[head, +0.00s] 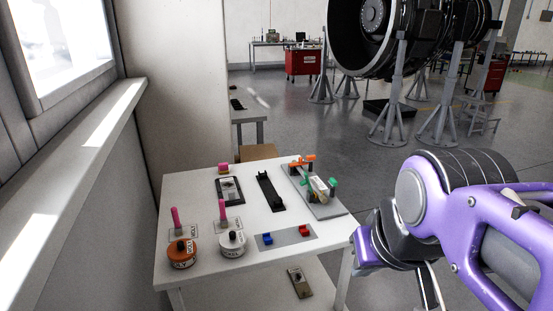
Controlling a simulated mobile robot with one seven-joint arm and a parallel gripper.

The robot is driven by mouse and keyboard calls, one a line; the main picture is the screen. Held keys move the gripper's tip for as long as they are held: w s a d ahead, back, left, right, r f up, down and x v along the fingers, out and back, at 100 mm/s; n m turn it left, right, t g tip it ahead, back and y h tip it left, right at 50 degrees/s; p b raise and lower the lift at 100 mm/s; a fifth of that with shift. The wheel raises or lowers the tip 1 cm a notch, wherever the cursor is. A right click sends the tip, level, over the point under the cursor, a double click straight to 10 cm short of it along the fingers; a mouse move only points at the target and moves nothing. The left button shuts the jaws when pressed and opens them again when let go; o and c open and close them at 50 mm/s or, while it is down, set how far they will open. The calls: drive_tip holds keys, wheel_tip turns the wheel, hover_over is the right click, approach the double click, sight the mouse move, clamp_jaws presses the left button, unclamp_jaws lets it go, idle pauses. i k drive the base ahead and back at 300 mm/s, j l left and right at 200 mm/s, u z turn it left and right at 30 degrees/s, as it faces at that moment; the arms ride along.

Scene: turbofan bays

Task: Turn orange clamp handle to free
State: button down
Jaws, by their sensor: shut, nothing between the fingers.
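The orange clamp handle (302,160) lies roughly level at the far end of a grey fixture plate (327,209). The plate sits at the right side of the white table. A pale block (319,187) and green parts (332,182) are also on the plate; their details are too small to tell. My purple and black arm fills the right of the view, and its nearest visible part is to the right of the table. I cannot make out my gripper's fingers. Nothing visible of my arm touches the handle.
The white table (190,267) also holds a black rail (268,191), a dark framed tray (240,197), a plate with blue and red blocks (285,238), an orange pot (181,254), a white pot (232,244) and pink handles. A wall and window ledge border the left.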

sight(309, 158)
drive_tip(key=z, duration=0.15)
drive_tip(key=i+l+z, duration=0.15)
drive_tip(key=l+z, duration=0.15)
drive_tip(key=l, duration=0.25)
drive_tip(key=i+l+z, duration=0.3)
drive_tip(key=l, duration=0.25)
drive_tip(key=i+l+z, duration=0.2)
drive_tip(key=l+z, duration=0.15)
drive_tip(key=i+l+z, duration=0.3)
drive_tip(key=l, duration=0.2)
drive_tip(key=i+l+u, duration=0.1)
drive_tip(key=i, duration=0.4)
drive_tip(key=i+l+u, duration=0.15)
drive_tip(key=i+l, duration=0.25)
drive_tip(key=i+j+u, duration=0.1)
drive_tip(key=i+u, duration=0.35)
drive_tip(key=u, duration=0.3)
drive_tip(key=i+u, duration=1.2)
